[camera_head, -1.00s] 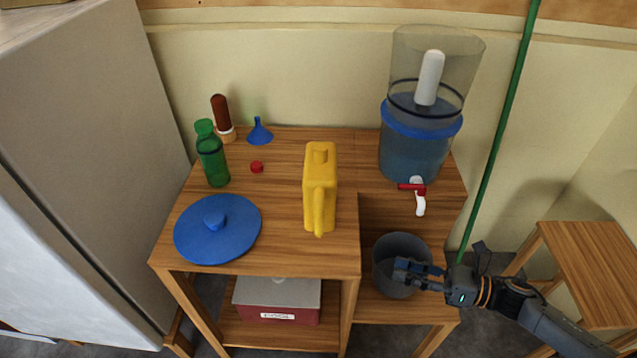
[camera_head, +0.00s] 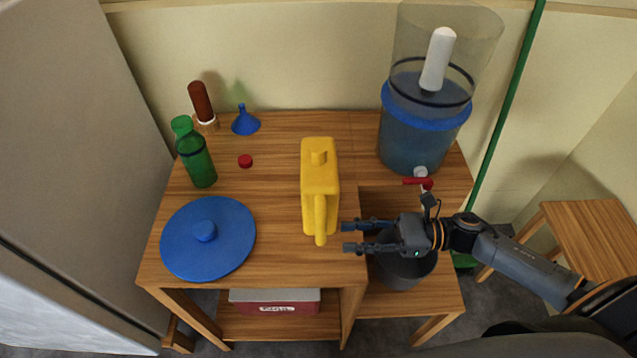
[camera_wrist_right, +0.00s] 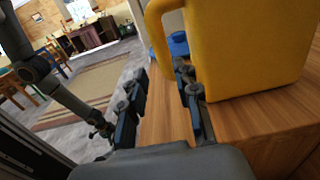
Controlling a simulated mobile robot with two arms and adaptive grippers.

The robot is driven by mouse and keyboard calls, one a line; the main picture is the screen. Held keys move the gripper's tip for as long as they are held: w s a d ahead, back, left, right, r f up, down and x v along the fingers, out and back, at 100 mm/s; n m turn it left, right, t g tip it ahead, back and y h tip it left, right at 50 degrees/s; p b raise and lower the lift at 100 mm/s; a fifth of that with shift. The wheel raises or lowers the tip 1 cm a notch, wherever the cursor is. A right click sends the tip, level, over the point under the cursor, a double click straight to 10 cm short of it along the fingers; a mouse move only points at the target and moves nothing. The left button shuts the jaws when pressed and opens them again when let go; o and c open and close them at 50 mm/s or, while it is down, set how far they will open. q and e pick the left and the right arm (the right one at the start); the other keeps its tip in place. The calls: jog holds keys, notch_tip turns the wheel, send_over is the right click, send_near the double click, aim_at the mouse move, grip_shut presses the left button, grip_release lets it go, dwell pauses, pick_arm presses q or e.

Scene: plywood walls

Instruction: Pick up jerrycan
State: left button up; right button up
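The yellow jerrycan (camera_head: 319,187) stands upright on the wooden table, its handle toward the front. In the right wrist view the jerrycan (camera_wrist_right: 245,50) fills the upper right, with its handle at the top centre. My right gripper (camera_head: 345,236) is open and empty, just right of the jerrycan's front end, its fingers pointing left. In the wrist view the right gripper's (camera_wrist_right: 166,100) two fingers stand apart, with the right finger close to the jerrycan's lower edge; I cannot tell whether they touch. My left gripper is not in the head view.
A blue lid (camera_head: 208,240), green bottle (camera_head: 196,155), red cap (camera_head: 245,161) and blue funnel (camera_head: 245,121) are on the table's left side. A water filter (camera_head: 420,125) stands at the back right. A grey bucket (camera_head: 405,270) sits on the lower shelf beneath my right gripper.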

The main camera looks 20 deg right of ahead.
aim_at(320, 235)
jog(key=shift+w+a, duration=0.3)
jog(key=shift+a, duration=0.3)
jog(key=shift+w+a, duration=0.1)
jog(key=shift+a, duration=0.15)
jog(key=p+x, duration=0.2)
jog(key=x, duration=0.3)
jog(key=shift+w+d+f, duration=0.1)
jog(key=shift+w, duration=0.05)
grip_shut()
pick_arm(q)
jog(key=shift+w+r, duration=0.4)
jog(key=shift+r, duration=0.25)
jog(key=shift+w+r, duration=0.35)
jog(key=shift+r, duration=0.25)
